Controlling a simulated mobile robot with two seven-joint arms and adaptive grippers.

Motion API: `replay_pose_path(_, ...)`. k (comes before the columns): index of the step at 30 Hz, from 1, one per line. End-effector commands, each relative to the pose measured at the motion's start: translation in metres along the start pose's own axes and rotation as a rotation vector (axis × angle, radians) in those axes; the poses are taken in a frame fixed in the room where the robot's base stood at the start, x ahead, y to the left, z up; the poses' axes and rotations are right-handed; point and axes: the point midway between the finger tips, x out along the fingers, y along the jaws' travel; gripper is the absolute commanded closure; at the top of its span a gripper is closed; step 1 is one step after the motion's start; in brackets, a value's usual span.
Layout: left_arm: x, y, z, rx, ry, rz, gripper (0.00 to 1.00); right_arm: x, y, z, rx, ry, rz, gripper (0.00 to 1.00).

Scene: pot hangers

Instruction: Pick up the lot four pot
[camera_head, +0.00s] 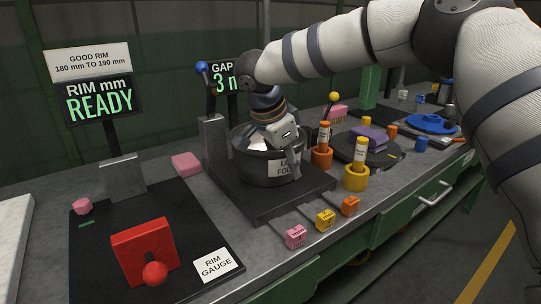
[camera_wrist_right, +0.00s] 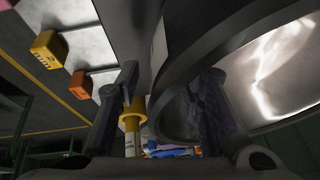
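The dark lot four pot (camera_head: 250,172) stands upright on a black stand in the head view. Its white label is partly covered by a finger of my right gripper (camera_head: 289,150). That gripper reaches down over the near right rim. In the right wrist view the pot (camera_wrist_right: 174,100) shows its rim and shiny inside. My right gripper (camera_wrist_right: 162,100) straddles the pot wall there, one finger outside and one inside. Its fingers are spread, with room beside the wall. My left gripper is in neither view.
Orange and yellow cups (camera_head: 356,178) holding labelled tubes stand right of the pot. Small pink, yellow and orange blocks (camera_head: 325,219) lie along the front edge. A red gauge block (camera_head: 143,246) sits on the black mat at left. A blue-knobbed lever (camera_head: 202,67) stands behind the pot.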

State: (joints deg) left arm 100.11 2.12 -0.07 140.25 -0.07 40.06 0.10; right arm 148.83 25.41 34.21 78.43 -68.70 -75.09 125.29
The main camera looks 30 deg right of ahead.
Motion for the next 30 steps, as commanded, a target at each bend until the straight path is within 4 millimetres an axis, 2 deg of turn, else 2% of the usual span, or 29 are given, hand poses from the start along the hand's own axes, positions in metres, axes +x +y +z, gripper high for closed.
replay_pose_path(2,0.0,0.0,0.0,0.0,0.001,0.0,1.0,-0.001,0.0,0.0,0.0,0.0,-0.001,0.66)
replay_pose_path(6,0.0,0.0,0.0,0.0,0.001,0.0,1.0,-0.001,0.0,0.0,0.0,0.0,-0.001,0.97)
replay_pose_path(7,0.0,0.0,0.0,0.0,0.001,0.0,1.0,-0.001,0.0,0.0,0.0,0.0,-0.001,1.0)
replay_pose_path(22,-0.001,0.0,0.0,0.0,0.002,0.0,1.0,-0.005,-0.001,-0.002,0.003,0.002,-0.002,1.0)
replay_pose_path(26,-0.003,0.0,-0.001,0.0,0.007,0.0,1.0,-0.02,-0.004,-0.009,0.004,0.004,-0.005,1.0)
replay_pose_path(28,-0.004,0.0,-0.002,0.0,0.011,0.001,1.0,-0.034,-0.006,-0.014,0.005,0.003,-0.01,1.0)
replay_pose_path(30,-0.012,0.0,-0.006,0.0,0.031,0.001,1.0,-0.053,0.004,-0.02,0.004,0.004,-0.014,1.0)
